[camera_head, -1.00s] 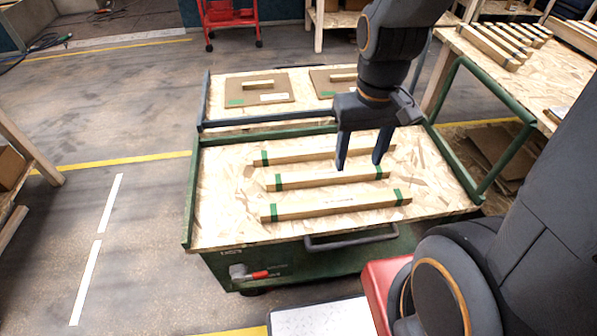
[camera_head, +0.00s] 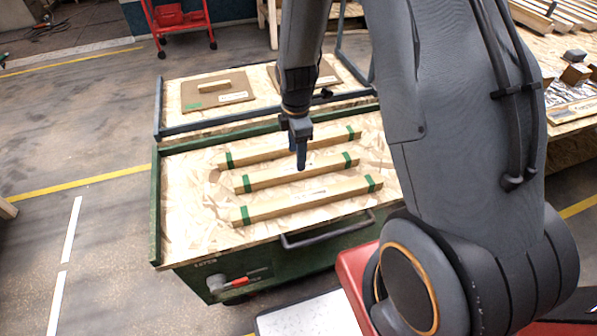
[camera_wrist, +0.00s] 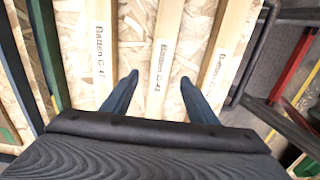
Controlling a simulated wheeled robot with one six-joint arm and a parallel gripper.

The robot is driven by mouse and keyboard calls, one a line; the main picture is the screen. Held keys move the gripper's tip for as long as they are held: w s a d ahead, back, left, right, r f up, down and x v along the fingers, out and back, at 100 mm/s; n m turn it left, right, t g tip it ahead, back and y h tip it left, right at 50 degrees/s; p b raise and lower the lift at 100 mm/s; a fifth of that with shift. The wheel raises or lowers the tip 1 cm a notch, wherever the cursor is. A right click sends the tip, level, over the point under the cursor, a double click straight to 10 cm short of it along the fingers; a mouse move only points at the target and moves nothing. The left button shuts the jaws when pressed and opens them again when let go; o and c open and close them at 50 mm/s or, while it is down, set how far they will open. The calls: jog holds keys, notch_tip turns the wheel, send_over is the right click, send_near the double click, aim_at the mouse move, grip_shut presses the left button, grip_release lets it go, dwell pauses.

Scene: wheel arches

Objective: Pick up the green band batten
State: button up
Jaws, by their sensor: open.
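Three wooden battens with green bands near their ends lie side by side on a cart's chipboard top: a far batten (camera_head: 262,154), a middle batten (camera_head: 262,181) and a near batten (camera_head: 300,201). My gripper (camera_head: 301,164) is over the middle batten, its fingers pointing down and seen edge-on. In the wrist view my gripper (camera_wrist: 159,78) is open and empty, and the middle batten (camera_wrist: 168,25) runs between its fingertips. The far batten (camera_wrist: 102,25) is left of the fingers there, the near batten (camera_wrist: 232,30) right. Printed "Batten G" labels show; contact cannot be told.
The green-framed cart (camera_head: 156,200) has a handle (camera_head: 330,230) at its front. A second top behind it carries brown panels (camera_head: 217,92). A red trolley (camera_head: 180,20) stands at the back left. A chipboard table (camera_head: 560,60) with parts is at right.

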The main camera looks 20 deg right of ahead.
jog(key=shift+d+f+p, duration=0.2)
jog(key=shift+f+p, duration=0.4)
jog(key=shift+f, duration=2.85)
jog(key=c, duration=1.1)
jog(key=shift+r, duration=0.1)
